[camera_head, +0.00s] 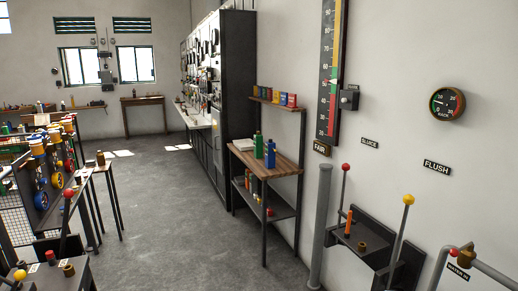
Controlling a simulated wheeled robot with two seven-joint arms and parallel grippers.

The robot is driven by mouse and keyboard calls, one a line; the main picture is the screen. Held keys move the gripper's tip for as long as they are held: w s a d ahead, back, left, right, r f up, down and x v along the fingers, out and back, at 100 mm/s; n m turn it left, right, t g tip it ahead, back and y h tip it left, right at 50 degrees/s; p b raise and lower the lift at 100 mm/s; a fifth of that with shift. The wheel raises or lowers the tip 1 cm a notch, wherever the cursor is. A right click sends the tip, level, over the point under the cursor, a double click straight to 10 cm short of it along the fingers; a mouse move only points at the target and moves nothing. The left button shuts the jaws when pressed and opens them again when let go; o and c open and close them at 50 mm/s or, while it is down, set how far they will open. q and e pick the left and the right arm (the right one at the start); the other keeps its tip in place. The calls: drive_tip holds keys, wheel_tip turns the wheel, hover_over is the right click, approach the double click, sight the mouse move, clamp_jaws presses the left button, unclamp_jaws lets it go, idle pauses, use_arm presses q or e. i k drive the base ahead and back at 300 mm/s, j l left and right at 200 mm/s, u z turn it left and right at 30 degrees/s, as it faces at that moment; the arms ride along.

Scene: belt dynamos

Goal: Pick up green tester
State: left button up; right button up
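Neither of my grippers is in view.
Open grey floor (185,220) lies in front of the shelf unit. A tall dark cabinet (238,90) stands behind it. A lever bracket (365,245) juts from the right wall nearby. A bench with blue and yellow devices (45,190) stands at left.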

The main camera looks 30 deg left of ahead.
sight(257, 140)
drive_tip(key=i+j+u, duration=0.45)
drive_tip(key=u, duration=0.15)
drive_tip(key=i+j+u, duration=0.3)
drive_tip(key=i, duration=0.3)
drive_tip(key=i+u, duration=0.35)
drive_tip(key=i, duration=0.25)
drive_tip(key=i+j+z, duration=0.25)
drive_tip(key=i, duration=0.25)
drive_tip(key=i+j+z, duration=0.1)
drive_tip(key=i+z, duration=0.15)
drive_tip(key=i, duration=0.25)
drive_tip(key=i+j+z, duration=0.1)
drive_tip(key=z, duration=0.7)
drive_tip(key=i+j+z, duration=0.25)
drive_tip(key=j, duration=0.25)
drive_tip(key=i+j+z, duration=0.1)
drive_tip(key=j+z, duration=0.2)
drive_tip(key=j, duration=0.15)
drive_tip(key=i+j+z, duration=0.25)
drive_tip(key=j, duration=0.3)
drive_tip(key=j+z, duration=0.25)
drive_tip(key=j, duration=0.3)
drive_tip(key=j+z, duration=0.15)
drive_tip(key=j, duration=2.55)
drive_tip(key=k+j, duration=0.1)
drive_tip(key=j, duration=0.35)
